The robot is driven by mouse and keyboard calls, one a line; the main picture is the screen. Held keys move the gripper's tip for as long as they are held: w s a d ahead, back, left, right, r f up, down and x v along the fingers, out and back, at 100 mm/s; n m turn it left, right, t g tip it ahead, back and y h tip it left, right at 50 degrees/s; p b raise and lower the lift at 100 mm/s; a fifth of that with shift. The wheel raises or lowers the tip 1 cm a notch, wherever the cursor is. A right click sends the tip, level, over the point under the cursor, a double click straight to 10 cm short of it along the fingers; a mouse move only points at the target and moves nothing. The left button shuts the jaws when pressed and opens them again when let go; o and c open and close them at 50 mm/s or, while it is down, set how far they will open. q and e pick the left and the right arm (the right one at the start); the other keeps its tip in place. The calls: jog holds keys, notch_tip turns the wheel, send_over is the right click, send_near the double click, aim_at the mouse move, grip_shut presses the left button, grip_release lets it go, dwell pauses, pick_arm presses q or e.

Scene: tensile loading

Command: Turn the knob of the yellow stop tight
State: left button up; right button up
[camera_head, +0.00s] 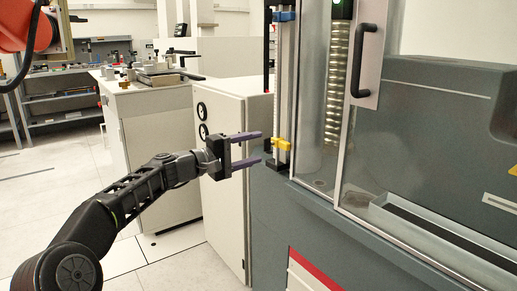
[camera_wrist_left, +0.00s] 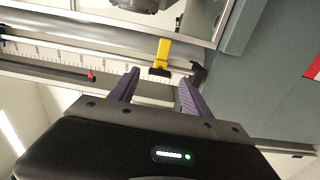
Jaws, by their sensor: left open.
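The yellow stop (camera_head: 280,144) sits low on the upright scale rail of the testing machine. In the left wrist view the yellow stop (camera_wrist_left: 163,52) lies ahead of the fingers, with a dark part at its near end that may be the knob. My left gripper (camera_head: 262,148) is open, its purple fingers pointing at the stop from the left. In the left wrist view my left gripper (camera_wrist_left: 160,85) has its two fingertips apart, with the stop between and beyond them. I cannot tell whether they touch it. My right gripper is not in view.
A blue stop (camera_head: 284,16) is higher on the rail (camera_head: 282,75). A glass door with a black handle (camera_head: 362,60) stands right of the rail. A white cabinet (camera_head: 228,190) is behind my left gripper. Open floor (camera_head: 60,190) lies at left.

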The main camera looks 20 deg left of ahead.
pick_arm(q)
jog(key=v, duration=0.5)
jog(key=shift+s+a, duration=0.1)
jog(key=shift+s, duration=0.05)
